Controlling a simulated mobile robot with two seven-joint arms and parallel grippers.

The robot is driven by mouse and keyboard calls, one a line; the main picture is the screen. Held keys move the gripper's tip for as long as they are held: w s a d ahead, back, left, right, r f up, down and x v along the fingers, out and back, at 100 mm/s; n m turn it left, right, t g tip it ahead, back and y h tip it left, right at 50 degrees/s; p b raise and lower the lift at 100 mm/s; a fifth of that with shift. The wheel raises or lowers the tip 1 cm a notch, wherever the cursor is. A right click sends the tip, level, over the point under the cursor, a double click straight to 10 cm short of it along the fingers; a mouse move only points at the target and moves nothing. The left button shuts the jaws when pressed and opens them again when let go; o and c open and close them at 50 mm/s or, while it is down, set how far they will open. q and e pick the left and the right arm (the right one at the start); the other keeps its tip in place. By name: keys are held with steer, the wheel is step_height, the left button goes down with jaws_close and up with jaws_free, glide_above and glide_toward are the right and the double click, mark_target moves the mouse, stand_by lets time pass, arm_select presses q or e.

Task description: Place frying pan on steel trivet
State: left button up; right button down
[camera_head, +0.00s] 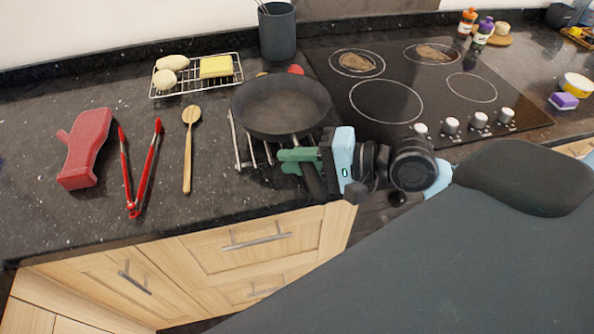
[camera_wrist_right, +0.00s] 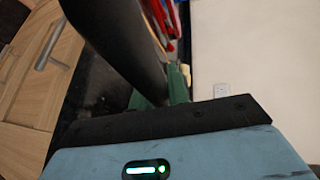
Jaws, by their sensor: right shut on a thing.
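The black frying pan (camera_head: 281,104) is over the back part of the steel trivet (camera_head: 241,153), whose wire bars show below and left of it. I cannot tell whether the pan touches the trivet. My right gripper (camera_head: 294,161) has green fingers and is shut on the pan's handle, at the counter's front side. In the right wrist view the dark handle (camera_wrist_right: 118,40) runs down between the green fingers (camera_wrist_right: 165,88). My left gripper is not in view.
A wooden spoon (camera_head: 189,150), red tongs (camera_head: 137,180) and a red object (camera_head: 86,148) lie left. A grey crock (camera_head: 277,32) stands behind the pan. The hob (camera_head: 420,90) is at right.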

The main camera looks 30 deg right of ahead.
step_height(320, 180, down, 3)
steer(key=shift+f+b, duration=0.15)
steer(key=shift+b, duration=0.2)
steer(key=c, duration=1.5)
jaws_free()
steer(key=shift+f, duration=0.15)
steer(key=shift+o, duration=0.8)
